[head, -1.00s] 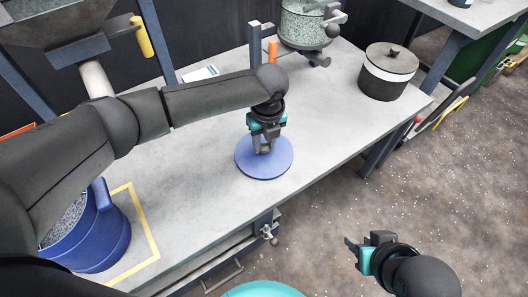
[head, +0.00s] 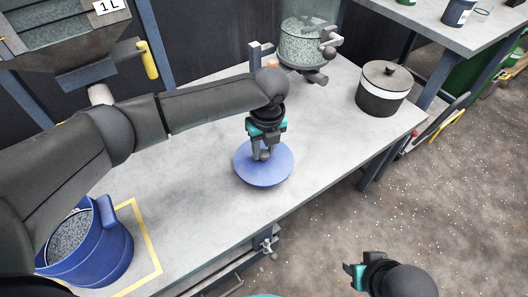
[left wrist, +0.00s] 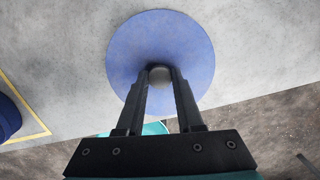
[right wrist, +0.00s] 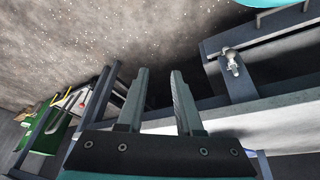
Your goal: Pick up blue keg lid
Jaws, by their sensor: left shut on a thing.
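The blue keg lid (head: 264,174) is a flat disc with a round grey knob, at the middle of the grey table. My left gripper (head: 262,153) points down over it, shut on the knob. In the left wrist view the lid (left wrist: 135,45) is below the fingers, with the knob (left wrist: 160,75) between their tips. I cannot tell whether the lid touches the table or hangs just above it. My right gripper (head: 353,275) is over the floor in front of the table. In the right wrist view its fingers (right wrist: 159,72) are apart and empty.
A blue keg (head: 112,255) with grey granules stands inside a yellow outline (head: 152,245) at the left front. A black-and-white lidded pot (head: 378,103) is at the right end of the table (head: 190,200). A glass vessel (head: 303,45) stands at the back. Bare tabletop surrounds the lid.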

